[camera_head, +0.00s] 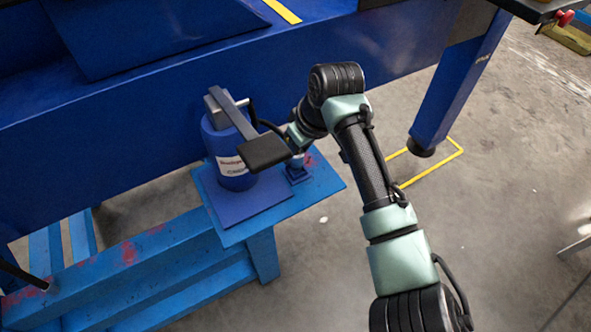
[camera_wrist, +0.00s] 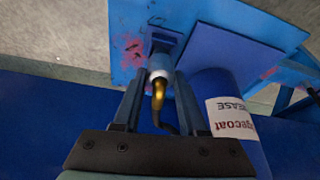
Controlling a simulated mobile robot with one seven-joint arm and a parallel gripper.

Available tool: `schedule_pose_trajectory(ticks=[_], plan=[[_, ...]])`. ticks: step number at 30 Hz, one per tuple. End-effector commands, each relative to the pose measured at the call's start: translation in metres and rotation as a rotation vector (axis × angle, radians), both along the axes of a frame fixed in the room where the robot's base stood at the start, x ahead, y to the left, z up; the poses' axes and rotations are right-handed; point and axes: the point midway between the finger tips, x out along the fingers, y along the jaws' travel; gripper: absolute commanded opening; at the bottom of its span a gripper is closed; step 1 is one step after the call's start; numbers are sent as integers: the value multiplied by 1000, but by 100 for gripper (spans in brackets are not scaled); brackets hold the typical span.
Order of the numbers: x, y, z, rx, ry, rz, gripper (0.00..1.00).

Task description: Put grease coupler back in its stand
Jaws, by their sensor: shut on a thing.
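The grease coupler (camera_wrist: 158,92) has a brass-coloured nozzle and a black hose. My gripper (camera_wrist: 159,78) is shut on it, with one dark finger on each side in the wrist view. Its far end lines up with a small blue stand (camera_wrist: 163,42) on the light blue platform. A pale collar shows where they meet; I cannot tell whether the coupler is seated in the stand or just above it. In the head view the stand (camera_head: 297,174) is just below the end of my arm, and the coupler is mostly hidden there.
A blue grease can (camera_head: 235,180) with a white label stands on a dark blue plate (camera_head: 262,207), close left of the stand. Its pump handle (camera_head: 265,151) sticks out near my wrist. A large blue beam (camera_head: 120,125) runs behind. Open floor (camera_head: 350,265) lies to the right.

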Motion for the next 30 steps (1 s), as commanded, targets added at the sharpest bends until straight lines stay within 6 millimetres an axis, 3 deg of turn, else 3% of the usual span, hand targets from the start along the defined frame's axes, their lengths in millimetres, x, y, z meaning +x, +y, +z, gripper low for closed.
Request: schedule_pose_trajectory(ticks=[14, 15, 19, 20, 30], plan=[[0, 0, -20, 1, -1, -1, 0], [0, 0, -18, 0, -1, -1, 48], [0, 0, -18, 1, -1, -1, 72], [0, 0, -18, 1, -1, -1, 76], [0, 0, -19, 0, 1, -1, 76]])
